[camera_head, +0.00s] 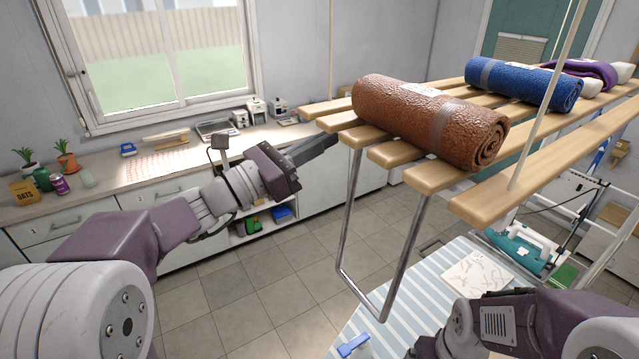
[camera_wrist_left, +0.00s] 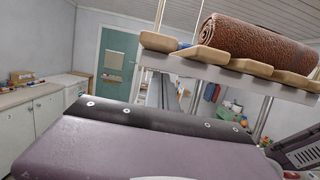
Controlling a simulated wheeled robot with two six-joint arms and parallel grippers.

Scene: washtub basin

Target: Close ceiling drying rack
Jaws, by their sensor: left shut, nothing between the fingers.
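The ceiling drying rack (camera_head: 385,153) hangs from thin cords in the head view, its wooden slats carrying rolled towels. A metal U-shaped handle (camera_head: 348,275) hangs below its near left end. My left gripper (camera_head: 325,143) is shut and empty, its tip just left of the slat ends; I cannot tell whether it touches them.
A brown rolled towel (camera_head: 420,118) and a blue one (camera_head: 525,84) lie on the rack. A counter (camera_head: 100,205) with plants and jars runs under the window. A striped ironing board (camera_head: 385,335) stands below the rack. The tiled floor (camera_head: 260,300) is open.

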